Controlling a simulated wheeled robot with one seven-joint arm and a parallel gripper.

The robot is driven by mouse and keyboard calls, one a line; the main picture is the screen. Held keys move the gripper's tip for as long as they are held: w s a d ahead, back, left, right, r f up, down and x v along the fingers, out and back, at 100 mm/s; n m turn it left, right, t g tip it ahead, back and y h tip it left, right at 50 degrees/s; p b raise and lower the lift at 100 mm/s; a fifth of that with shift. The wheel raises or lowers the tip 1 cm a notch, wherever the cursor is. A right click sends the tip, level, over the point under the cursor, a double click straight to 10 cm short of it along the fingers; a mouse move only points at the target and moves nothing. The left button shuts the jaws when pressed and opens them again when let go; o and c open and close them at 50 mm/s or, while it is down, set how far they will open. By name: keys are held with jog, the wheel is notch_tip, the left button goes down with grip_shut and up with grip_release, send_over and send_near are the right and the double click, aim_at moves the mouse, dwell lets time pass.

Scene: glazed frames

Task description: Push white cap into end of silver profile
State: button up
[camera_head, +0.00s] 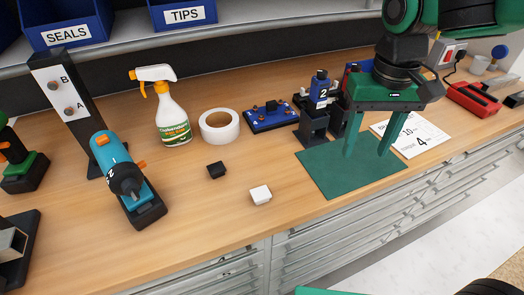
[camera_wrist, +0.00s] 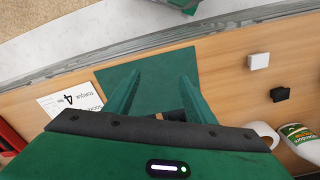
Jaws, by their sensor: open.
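The small white cap (camera_head: 260,195) lies on the wooden bench near its front edge, left of the green mat. In the wrist view the white cap (camera_wrist: 258,61) lies to the right of my fingers. The silver profile (camera_head: 11,245) shows in a black holder at the left edge of the head view, partly cut off by the frame. It is not seen in the wrist view. My gripper (camera_head: 366,150) is open and empty over the green mat, well right of the white cap. Its two fingers also show in the wrist view (camera_wrist: 160,80).
A black cap (camera_head: 216,169) lies behind and left of the white one. A blue tool in a stand (camera_head: 118,172) stands between caps and profile. A spray bottle (camera_head: 172,112), tape roll (camera_head: 219,130) and black bottle holders (camera_head: 318,125) stand behind. The green mat (camera_head: 340,178) is bare.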

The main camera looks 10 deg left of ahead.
jog(key=s+a+n, duration=0.2)
jog(key=a, duration=0.8)
jog(key=n, duration=0.3)
send_over(261, 192)
jog(key=shift+f, duration=4)
jog(key=c, duration=0.9)
jog(key=shift+m, duration=0.3)
jog(key=shift+c, duration=0.2)
